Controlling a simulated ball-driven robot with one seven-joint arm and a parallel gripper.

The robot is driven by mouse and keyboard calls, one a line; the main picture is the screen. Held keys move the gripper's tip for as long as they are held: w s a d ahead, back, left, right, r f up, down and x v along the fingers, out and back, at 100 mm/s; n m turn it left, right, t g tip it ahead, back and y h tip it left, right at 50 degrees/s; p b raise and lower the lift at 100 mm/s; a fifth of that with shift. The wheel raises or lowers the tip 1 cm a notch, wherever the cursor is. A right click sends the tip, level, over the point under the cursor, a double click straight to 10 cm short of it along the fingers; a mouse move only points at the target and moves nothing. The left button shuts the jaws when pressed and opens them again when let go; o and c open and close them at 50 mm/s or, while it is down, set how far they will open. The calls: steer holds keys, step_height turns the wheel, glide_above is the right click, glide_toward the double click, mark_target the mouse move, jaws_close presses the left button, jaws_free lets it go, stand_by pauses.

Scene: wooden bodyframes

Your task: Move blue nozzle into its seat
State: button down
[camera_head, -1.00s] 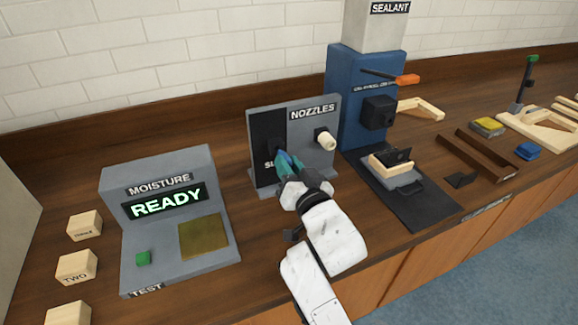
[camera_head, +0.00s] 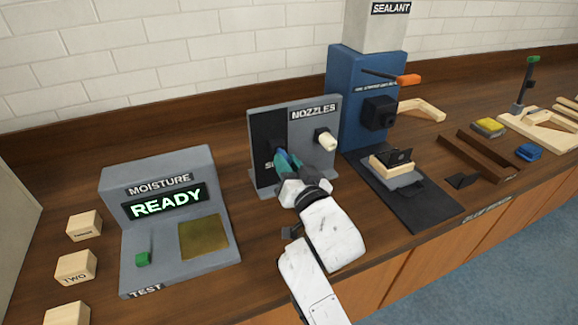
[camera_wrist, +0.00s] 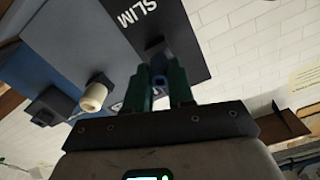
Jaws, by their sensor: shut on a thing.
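The blue nozzle (camera_wrist: 158,66) is between the two green fingers of my gripper (camera_wrist: 166,88), close in front of the dark "SLIM" panel of the nozzle stand. In the head view my gripper (camera_head: 286,163) is shut on the nozzle at the left half of the nozzle stand (camera_head: 317,140). The fingers hide most of the nozzle and the spot on the panel behind it, so I cannot tell how far it is in a seat. A cream nozzle (camera_head: 327,141) sticks out of the stand's right half.
A grey moisture tester (camera_head: 113,215) reading READY stands at left, with wooden blocks (camera_head: 76,267) beside it. The blue sealant machine (camera_head: 345,95) stands close right of the nozzle stand, with a dark base plate (camera_head: 425,205) in front. Some counter between tester and stand is clear.

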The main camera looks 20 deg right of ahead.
steer(key=shift+w, duration=0.95)
steer(key=c, duration=0.9)
jaws_free()
steer(key=shift+s, duration=0.1)
steer(key=s+b, duration=0.2)
steer(key=s, duration=0.8)
steer(key=shift+s, duration=0.35)
